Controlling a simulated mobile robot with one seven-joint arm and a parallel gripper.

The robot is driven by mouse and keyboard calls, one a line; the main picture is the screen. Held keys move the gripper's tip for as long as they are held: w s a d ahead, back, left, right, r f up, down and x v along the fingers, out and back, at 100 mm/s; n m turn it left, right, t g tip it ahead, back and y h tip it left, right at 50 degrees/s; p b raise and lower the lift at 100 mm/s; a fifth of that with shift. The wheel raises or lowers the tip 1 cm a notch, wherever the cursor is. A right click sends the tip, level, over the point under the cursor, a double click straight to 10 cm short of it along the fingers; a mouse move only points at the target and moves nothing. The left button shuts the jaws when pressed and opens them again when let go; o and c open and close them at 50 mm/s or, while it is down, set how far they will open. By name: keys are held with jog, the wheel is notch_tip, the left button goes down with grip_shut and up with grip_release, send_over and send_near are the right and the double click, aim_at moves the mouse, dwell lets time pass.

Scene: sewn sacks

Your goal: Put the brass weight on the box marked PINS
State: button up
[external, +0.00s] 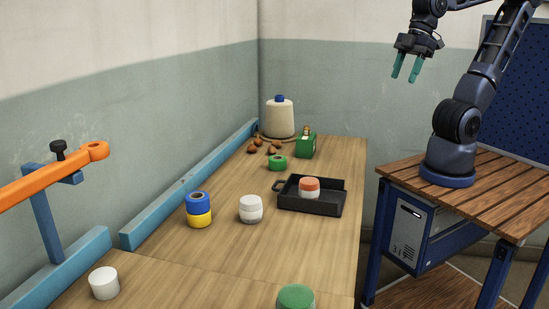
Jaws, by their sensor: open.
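A small green box (306,147) with a pale label stands at the far right of the wooden table; its lettering is too small to read, so I cannot tell whether it says PINS. A small brownish thing (306,130) shows at the top of that box. It may be the brass weight, but it is too small to be sure, and I cannot tell whether it rests on the box or stands behind it. My gripper (404,68) is open and empty, fingers pointing down, high up to the right of the table and well apart from the box.
A green ring (278,163) and a black tray (312,210) holding an orange-and-white piece (310,187) lie closer. Blue-yellow rolls (199,210) and white pieces (250,209) stand mid-table.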

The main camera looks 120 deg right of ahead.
jog(key=s+a, duration=0.3)
jog(key=shift+f, duration=0.15)
dwell(1.3)
